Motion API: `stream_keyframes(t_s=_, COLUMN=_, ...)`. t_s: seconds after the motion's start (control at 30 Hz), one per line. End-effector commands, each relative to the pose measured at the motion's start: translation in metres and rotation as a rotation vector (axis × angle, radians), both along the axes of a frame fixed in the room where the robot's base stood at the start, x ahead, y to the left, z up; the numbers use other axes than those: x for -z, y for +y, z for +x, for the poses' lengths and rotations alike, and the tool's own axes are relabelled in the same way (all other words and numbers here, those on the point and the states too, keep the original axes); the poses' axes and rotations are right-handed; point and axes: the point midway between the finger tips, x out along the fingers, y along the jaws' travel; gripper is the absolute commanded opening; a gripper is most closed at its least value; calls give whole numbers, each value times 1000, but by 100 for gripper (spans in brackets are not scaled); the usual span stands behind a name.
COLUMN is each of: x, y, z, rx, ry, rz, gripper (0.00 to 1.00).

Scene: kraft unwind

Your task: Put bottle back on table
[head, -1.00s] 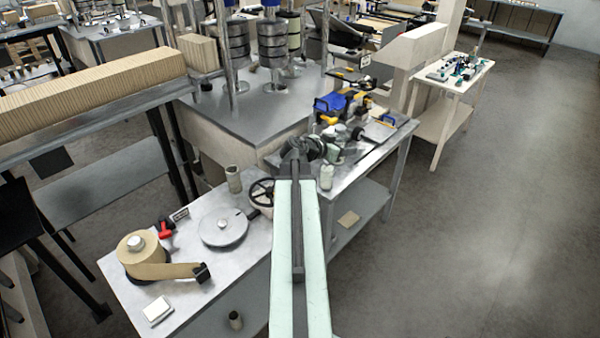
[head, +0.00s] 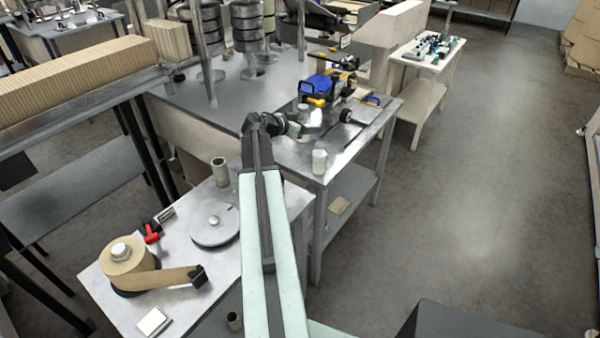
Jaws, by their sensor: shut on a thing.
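My arm reaches forward from the bottom of the head view. My gripper (head: 312,129) is small and partly hidden by its wrist, over the near left part of the metal table (head: 345,150). It is shut on a small pale thing, which looks like the bottle (head: 316,116); its outline blends with the gripper. I cannot tell whether its base touches the tabletop. A second pale bottle (head: 319,161) stands upright at the table's near corner, apart from the gripper.
A blue tool case (head: 318,88) and a black wheel (head: 346,116) are farther back on the table. The nearer left bench holds a kraft roll (head: 125,262), a grey disc (head: 214,224) and a beige cylinder (head: 220,172). Open floor (head: 460,210) lies to the right.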

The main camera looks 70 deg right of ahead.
Motion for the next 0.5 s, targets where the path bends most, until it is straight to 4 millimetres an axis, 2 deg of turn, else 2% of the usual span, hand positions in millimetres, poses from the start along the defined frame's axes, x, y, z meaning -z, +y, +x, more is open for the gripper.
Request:
stream_keyframes(t_s=0.03, x=31, y=-25, z=13, rx=35, ry=1, rz=0, gripper=0)
stream_keyframes(t_s=0.13, x=51, y=-47, z=22, rx=105, ry=3, rz=-3, gripper=0)
stream_keyframes(t_s=0.3, x=63, y=-62, z=29, rx=170, ry=3, rz=-8, gripper=0)
stream_keyframes(t_s=0.5, x=67, y=-61, z=27, rx=177, ry=4, rz=-9, gripper=0)
